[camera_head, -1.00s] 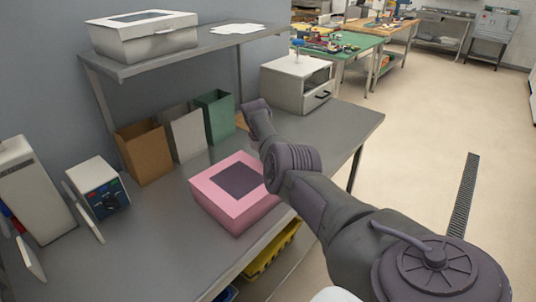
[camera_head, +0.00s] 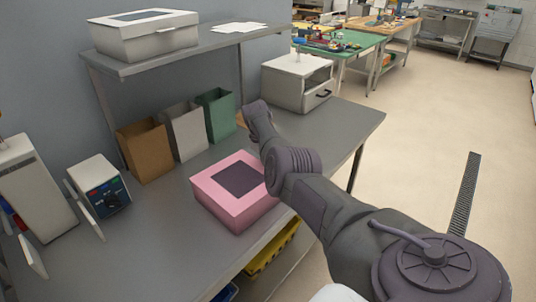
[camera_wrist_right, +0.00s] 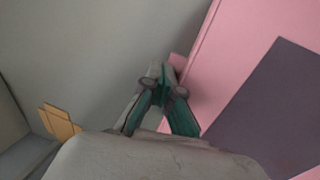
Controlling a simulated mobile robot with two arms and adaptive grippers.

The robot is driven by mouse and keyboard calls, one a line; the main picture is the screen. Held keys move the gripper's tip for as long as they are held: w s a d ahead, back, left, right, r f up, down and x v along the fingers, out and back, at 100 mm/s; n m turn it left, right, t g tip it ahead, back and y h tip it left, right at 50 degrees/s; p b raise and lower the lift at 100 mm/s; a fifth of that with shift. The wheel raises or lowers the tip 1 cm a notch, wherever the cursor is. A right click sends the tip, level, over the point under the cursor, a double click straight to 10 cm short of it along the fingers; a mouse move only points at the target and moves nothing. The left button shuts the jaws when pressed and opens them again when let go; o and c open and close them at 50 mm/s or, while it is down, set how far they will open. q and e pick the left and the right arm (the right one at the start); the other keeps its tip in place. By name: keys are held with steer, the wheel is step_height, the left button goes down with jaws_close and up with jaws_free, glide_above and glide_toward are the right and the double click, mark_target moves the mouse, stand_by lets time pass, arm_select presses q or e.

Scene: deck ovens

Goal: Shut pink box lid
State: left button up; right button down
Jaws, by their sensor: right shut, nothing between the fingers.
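The pink box (camera_head: 228,208) sits on the grey table. Its lid, with a dark window (camera_head: 238,179), lies flat over the top and looks shut in the head view. In the right wrist view the pink lid (camera_wrist_right: 215,75) and its dark window (camera_wrist_right: 268,112) fill the right side. My right gripper (camera_wrist_right: 160,75) is shut and empty, its fingertips beside the lid's edge, near a small pink tab; I cannot tell whether they touch it. In the head view my right arm covers the box's right corner, and the gripper is hidden. My left gripper is not in view.
Brown, white and green bags (camera_head: 215,116) stand behind the box. A white box (camera_head: 146,40) is on the shelf above. A grey drawer unit (camera_head: 297,84) stands at the back right, and a control box (camera_head: 100,186) at the left.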

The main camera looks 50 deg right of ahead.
steer(key=shift+s+a+f+p, duration=0.2)
steer(key=shift+a+f+p, duration=0.05)
steer(key=shift+a, duration=0.2)
steer(key=shift+s+a+f+p, duration=0.15)
steer(key=shift+a+f+p, duration=0.1)
steer(key=shift+a, duration=0.2)
steer(key=shift+a+r, duration=0.1)
steer(key=shift+a, duration=0.05)
steer(key=shift+a+r, duration=0.1)
steer(key=shift+r, duration=0.2)
steer(key=r+p, duration=0.1)
steer(key=d+r+p, duration=0.1)
steer(key=r+p, duration=0.3)
steer(key=shift+w+d+r, duration=0.25)
steer(key=shift+w+d, duration=0.1)
steer(key=shift+w, duration=0.05)
steer(key=d+b+v, duration=0.1)
steer(key=d+v, duration=0.1)
steer(key=v, duration=0.6)
steer(key=shift+s+r, duration=0.25)
steer(key=shift+r, duration=0.4)
steer(key=shift+a, duration=0.1)
